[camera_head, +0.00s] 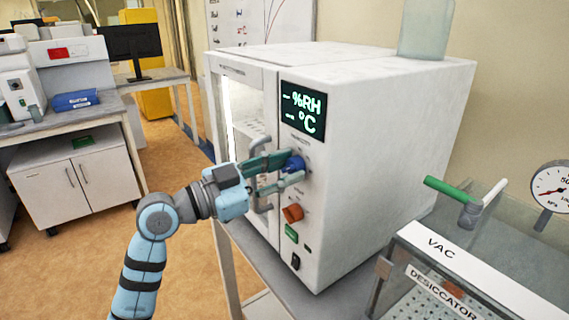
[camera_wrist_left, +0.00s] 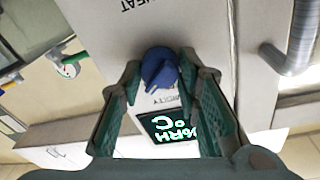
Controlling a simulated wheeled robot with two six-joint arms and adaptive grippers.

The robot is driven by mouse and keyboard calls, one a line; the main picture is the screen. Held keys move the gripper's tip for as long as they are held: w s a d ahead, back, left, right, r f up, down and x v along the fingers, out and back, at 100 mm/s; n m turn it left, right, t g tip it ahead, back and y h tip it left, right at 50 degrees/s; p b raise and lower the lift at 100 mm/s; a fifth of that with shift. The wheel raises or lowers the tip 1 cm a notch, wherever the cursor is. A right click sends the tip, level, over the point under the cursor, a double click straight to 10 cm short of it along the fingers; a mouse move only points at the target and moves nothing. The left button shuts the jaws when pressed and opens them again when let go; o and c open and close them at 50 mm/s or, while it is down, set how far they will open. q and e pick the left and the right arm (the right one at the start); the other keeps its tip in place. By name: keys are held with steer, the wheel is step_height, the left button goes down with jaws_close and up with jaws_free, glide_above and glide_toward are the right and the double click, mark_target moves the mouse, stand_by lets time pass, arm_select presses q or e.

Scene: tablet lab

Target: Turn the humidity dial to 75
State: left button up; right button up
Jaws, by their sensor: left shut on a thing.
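The white chamber (camera_head: 375,150) stands on a grey bench. Its dark display (camera_head: 303,109) shows "– %RH" above "– °C" in green, with dashes and no numbers. The blue humidity dial (camera_head: 293,164) is below the display; it also shows in the left wrist view (camera_wrist_left: 158,68). My left gripper (camera_head: 294,169) reaches it from the left, with its green-padded fingers on either side of the dial, shut on it. The dial's scale marks are too small to read. My right gripper is in neither view.
An orange knob (camera_head: 293,213), a green switch (camera_head: 291,233) and a black switch (camera_head: 295,261) sit below the dial. A door handle (camera_head: 262,185) is close behind my left fingers. The desiccator (camera_head: 480,275) and pressure gauge (camera_head: 551,187) are at right.

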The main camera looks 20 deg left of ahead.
arm_select(q)
steer(key=shift+f+n+p, duration=0.1)
steer(key=shift+n+p, duration=0.2)
steer(key=shift+n, duration=0.3)
steer(key=o, duration=1.2)
steer(key=shift+c, duration=0.2)
steer(key=v, duration=0.7)
steer(key=shift+s+a, duration=0.2)
steer(key=shift+s, duration=0.1)
